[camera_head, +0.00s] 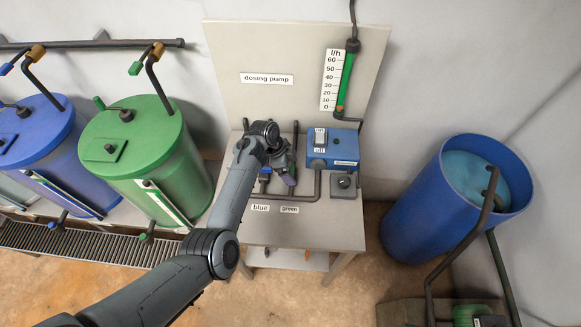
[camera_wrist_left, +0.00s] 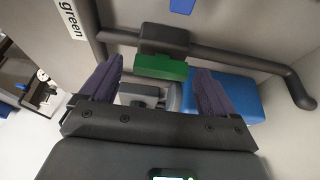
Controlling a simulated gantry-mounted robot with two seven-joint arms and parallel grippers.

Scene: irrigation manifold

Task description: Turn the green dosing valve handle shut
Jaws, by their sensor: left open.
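In the wrist view the green dosing valve handle (camera_wrist_left: 160,67) is a flat green block on a dark valve body (camera_wrist_left: 165,38) set in a grey pipe. My left gripper (camera_wrist_left: 158,72) is open, its two purple fingers apart on either side of the handle. In the head view my left gripper (camera_head: 289,172) is over the bench behind the "green" label (camera_head: 289,210), and the arm and gripper hide the green handle there. My right gripper is in neither view.
A blue dosing pump (camera_head: 333,149) stands right of the gripper, with a flow tube (camera_head: 346,80) above. The "blue" label (camera_head: 260,209) and pipework are close by on the bench (camera_head: 330,232). A green tank (camera_head: 160,150) stands left, a blue barrel (camera_head: 420,210) right.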

